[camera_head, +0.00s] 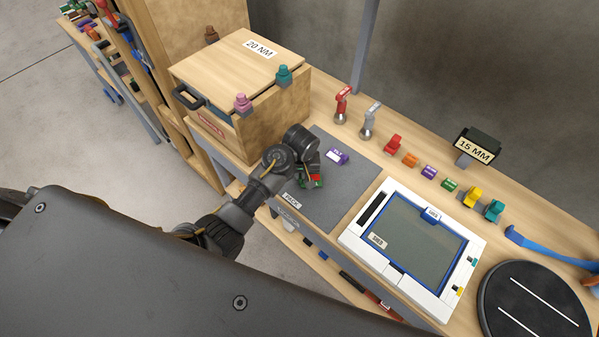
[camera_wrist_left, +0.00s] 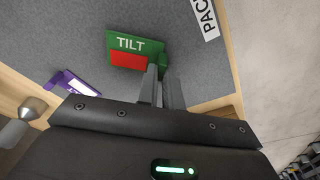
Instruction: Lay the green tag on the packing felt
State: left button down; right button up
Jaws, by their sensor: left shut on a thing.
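My left gripper (camera_head: 306,172) is shut on the green tag (camera_head: 316,182), over the front left part of the grey packing felt (camera_head: 345,192). In the left wrist view the green tag (camera_wrist_left: 136,48) reads "TILT" above a red patch. Its end is between the two fingers (camera_wrist_left: 161,82), over the felt (camera_wrist_left: 60,30). I cannot tell whether the tag touches the felt. A purple tag with a white label (camera_head: 337,157) lies on the felt at the back, and it shows at the left in the wrist view (camera_wrist_left: 72,84). My right gripper is out of view.
A wooden box marked "20 NM" (camera_head: 240,70) stands left of the felt. A white-framed screen unit (camera_head: 360,226) stands to its right, beside a black turntable (camera_head: 530,305). Small coloured pieces, including another green one (camera_head: 449,184), line the bench behind. The felt's middle is clear.

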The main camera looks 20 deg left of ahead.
pick_arm(q)
jog(key=shift+f, duration=0.25)
jog(key=c, duration=1.5)
grip_release()
jog(key=shift+s+d+r+b, duration=0.15)
jog(key=shift+s+r, duration=0.1)
jog(key=shift+r, duration=1.55)
jog(key=shift+s+d+r+b, duration=0.1)
jog(key=shift+s+r, duration=0.1)
jog(key=shift+r, duration=1.55)
jog(key=shift+s+d+r+b, duration=0.15)
jog(key=shift+s+r, duration=0.1)
jog(key=shift+r, duration=1.55)
jog(key=shift+a, duration=0.1)
